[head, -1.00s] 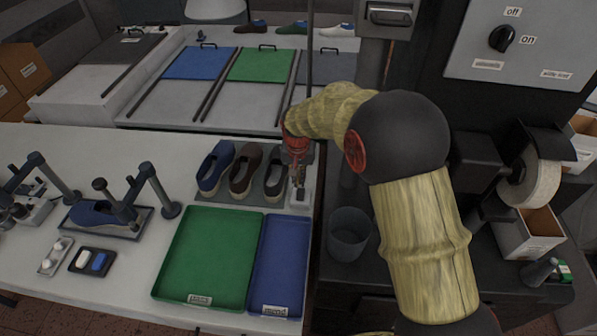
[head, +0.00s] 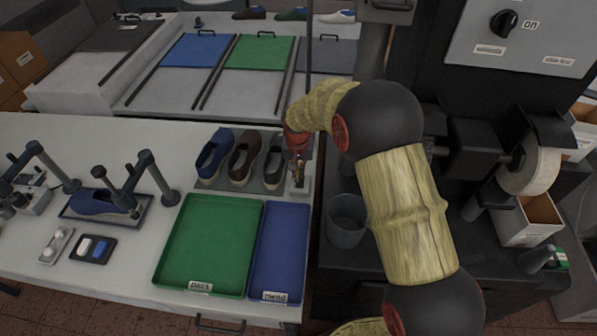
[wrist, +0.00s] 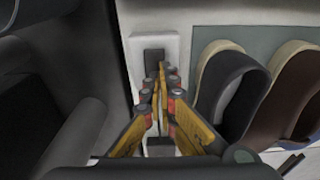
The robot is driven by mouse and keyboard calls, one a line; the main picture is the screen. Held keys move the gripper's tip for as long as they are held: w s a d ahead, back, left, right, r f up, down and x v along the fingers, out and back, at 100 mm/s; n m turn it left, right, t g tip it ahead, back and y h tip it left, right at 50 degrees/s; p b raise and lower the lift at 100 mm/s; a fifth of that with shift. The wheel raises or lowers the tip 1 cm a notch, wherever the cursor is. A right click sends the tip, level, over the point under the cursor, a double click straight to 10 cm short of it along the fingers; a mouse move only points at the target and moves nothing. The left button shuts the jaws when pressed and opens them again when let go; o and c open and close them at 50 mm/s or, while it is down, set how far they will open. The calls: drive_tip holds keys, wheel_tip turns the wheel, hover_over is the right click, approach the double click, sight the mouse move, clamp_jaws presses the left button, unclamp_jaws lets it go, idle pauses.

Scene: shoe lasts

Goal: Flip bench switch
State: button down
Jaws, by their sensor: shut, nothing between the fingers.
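The bench switch looks to be a white plate (head: 291,191) at the right edge of the white bench, just beside the row of shoes. In the wrist view it is a pale plate (wrist: 137,50) with a dark rocker (wrist: 154,62) on it. My gripper (head: 298,181) points down over this plate. In the wrist view my gripper (wrist: 163,74) is shut and empty, its fingertips at the near end of the rocker and hiding part of it. I cannot tell whether the tips touch it or which way it is set.
Several shoes (head: 243,160) stand on a mat close by my gripper. A green tray (head: 210,245) and a blue tray (head: 280,250) lie in front. A grey bin (head: 346,222) is right of the bench. A panel with a black knob (head: 503,23) is at upper right.

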drive_tip(key=shift+w+d+f+g+p, duration=0.1)
drive_tip(key=shift+w+f+g+p, duration=0.3)
drive_tip(key=shift+g+p, duration=0.9)
drive_tip(key=shift+s+f+t, duration=0.15)
drive_tip(key=shift+f+t, duration=0.05)
drive_tip(key=shift+t, duration=0.1)
drive_tip(key=shift+s+p, duration=0.15)
drive_tip(key=shift+p, duration=0.15)
drive_tip(key=shift+s, duration=0.7)
wheel_tip(320, 180, up, 15)
drive_tip(key=w+p, duration=0.2)
drive_tip(key=p, duration=0.1)
drive_tip(key=shift+f, duration=0.15)
